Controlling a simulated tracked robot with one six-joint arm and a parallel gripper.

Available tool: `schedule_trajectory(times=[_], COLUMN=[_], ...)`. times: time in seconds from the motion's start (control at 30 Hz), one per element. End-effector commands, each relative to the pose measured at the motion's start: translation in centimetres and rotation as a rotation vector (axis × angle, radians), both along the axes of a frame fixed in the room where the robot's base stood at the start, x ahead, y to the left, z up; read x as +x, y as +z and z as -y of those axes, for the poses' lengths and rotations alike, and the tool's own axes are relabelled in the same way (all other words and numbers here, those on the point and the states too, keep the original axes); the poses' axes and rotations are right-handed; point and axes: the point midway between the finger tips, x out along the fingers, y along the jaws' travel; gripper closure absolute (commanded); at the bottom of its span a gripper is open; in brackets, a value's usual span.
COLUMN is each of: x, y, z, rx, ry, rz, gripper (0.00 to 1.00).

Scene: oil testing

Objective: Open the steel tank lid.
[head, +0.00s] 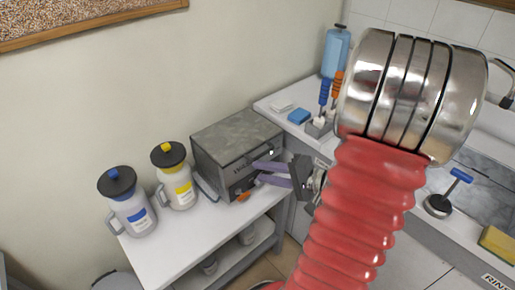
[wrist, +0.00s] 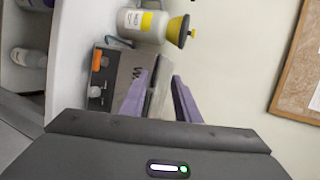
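The steel tank (head: 218,168) is a grey metal box on the white side table, with its flat lid (head: 236,134) down. A dark handle (head: 258,149) runs along the lid's front edge. My gripper (head: 257,172) has purple fingers that are apart, in front of the tank and just below the handle. In the wrist view the tank front (wrist: 122,72) shows sideways, and the lid edge shows between the fingers of my gripper (wrist: 164,75). Nothing is visibly held. I cannot tell whether a finger touches the tank; the handle is not clear in the wrist view.
A yellow-labelled jug (head: 178,184) stands left of the tank, with a blue-labelled jug (head: 132,210) beyond it. An orange switch (wrist: 97,60) is on the tank front. The white counter (head: 300,97) behind holds a blue bottle (head: 335,52) and small tools. A wall rises behind the tank.

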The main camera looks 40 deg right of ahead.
Motion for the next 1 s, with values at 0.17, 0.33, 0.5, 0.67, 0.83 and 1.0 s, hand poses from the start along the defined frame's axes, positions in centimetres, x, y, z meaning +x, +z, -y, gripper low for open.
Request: schedule_trajectory(times=[0.17,0.33,0.5,0.67,0.83,1.0], x=[-2.2,-3.4,-3.5,-3.5,-3.1,-1.9], y=[-1.5,-2.1,-2.1,-2.1,-2.2,-2.4], z=[6.2,8.8,9.0,9.0,8.9,8.8], rx=[0.021,0.016,0.014,0.014,0.014,0.015], ry=[-0.211,-0.302,-0.311,-0.308,-0.306,-0.305], rz=[0.076,0.105,0.109,0.109,0.108,0.108], gripper=[0.71,0.71,0.71,0.71,0.71,0.71])
